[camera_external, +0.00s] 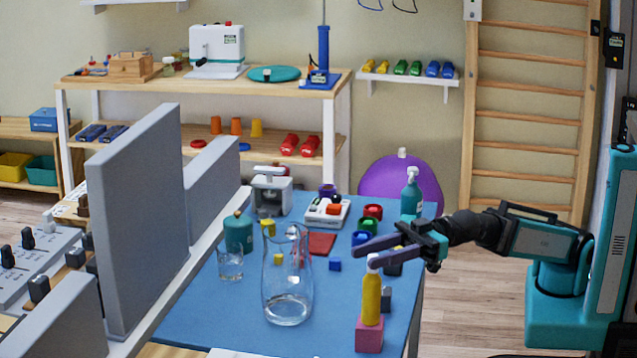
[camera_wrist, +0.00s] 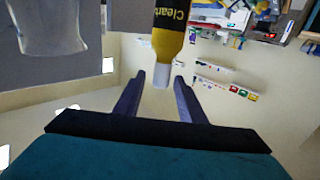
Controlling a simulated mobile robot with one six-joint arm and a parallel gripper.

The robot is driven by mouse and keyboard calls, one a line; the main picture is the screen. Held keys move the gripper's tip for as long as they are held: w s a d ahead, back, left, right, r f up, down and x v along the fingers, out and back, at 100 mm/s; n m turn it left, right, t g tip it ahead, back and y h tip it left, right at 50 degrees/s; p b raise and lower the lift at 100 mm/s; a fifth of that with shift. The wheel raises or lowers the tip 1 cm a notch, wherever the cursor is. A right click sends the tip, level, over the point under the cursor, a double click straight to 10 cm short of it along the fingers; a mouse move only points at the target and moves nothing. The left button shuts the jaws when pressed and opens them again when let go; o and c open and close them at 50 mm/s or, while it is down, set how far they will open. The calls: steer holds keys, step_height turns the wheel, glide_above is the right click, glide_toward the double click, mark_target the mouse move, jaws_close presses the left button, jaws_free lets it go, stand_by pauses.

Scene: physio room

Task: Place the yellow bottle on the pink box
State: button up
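The yellow bottle (camera_external: 371,300) with a white cap stands upright on the pink box (camera_external: 369,335) near the front right of the blue table. My gripper (camera_external: 362,249) is at the height of the bottle's cap, pointing left. In the wrist view the yellow bottle (camera_wrist: 170,40) appears upside down, its pale cap between the fingertips of my gripper (camera_wrist: 158,92). There are gaps between the cap and both fingers, so my gripper is open. The pink box does not show clearly in the wrist view.
A glass pitcher (camera_external: 287,295) stands left of the bottle on the blue table (camera_external: 230,310). A grey block (camera_external: 386,298) is close behind the bottle. Colored cups, a teal bottle (camera_external: 411,192) and small blocks stand farther back. Grey panels (camera_external: 135,220) rise at the left.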

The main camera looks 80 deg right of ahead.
steer(key=b+v, duration=0.8)
steer(key=b, duration=0.3)
stand_by(0.7)
steer(key=shift+a+f, duration=0.1)
stand_by(0.8)
